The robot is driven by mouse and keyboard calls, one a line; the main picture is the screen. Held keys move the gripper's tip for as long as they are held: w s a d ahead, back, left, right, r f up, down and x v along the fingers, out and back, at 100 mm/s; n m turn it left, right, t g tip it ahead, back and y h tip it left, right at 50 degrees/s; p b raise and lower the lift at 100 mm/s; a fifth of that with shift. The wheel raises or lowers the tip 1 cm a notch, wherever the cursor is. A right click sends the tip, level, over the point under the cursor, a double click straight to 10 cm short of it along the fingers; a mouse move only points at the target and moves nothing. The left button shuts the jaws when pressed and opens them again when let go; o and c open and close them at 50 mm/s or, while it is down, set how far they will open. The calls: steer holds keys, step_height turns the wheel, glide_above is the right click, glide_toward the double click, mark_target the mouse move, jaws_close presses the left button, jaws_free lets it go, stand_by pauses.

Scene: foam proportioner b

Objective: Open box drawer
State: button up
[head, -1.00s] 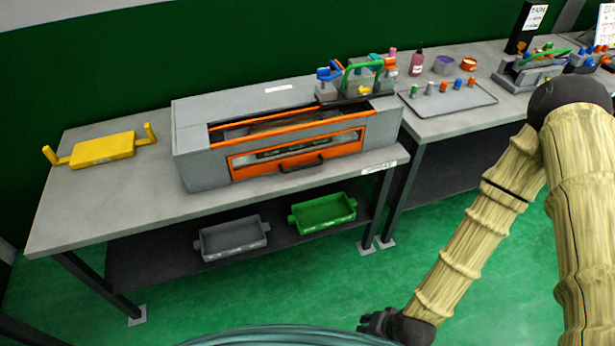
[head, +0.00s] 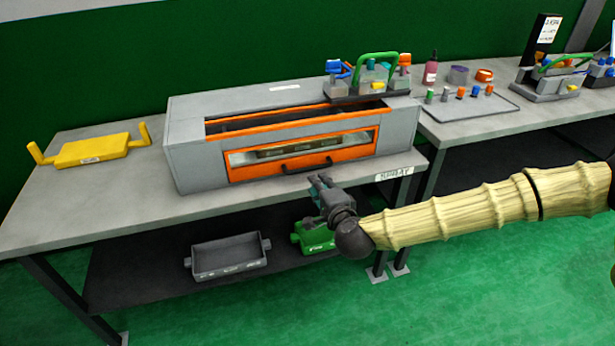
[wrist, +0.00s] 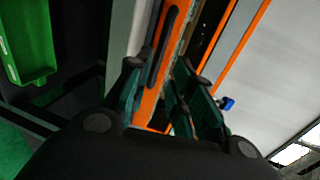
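The grey box (head: 195,150) stands on the workbench. Its orange-framed drawer (head: 360,150) has a window and sits in the front, looking closed. A black handle (head: 307,165) runs along the drawer's lower front. My gripper (head: 321,182) is just in front of and below the handle, apart from it as far as I can tell. In the wrist view, the fingers of my gripper (wrist: 160,75) are spread with nothing between them. The orange drawer front (wrist: 146,107) and black handle (wrist: 166,42) appear tilted beyond the fingertips.
A yellow tray (head: 95,152) lies on the bench (head: 80,205) at left. A grey tray (head: 228,257) and a green tray (head: 318,240) rest on the lower shelf. A fixture with a green handle (head: 375,57) stands on the box's right end. The bench edge is close below my gripper.

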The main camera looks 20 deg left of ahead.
mark_target(308, 170)
steer(key=x, duration=1)
steer(key=shift+w+a, duration=0.2)
steer(key=shift+w, duration=0.05)
jaws_close()
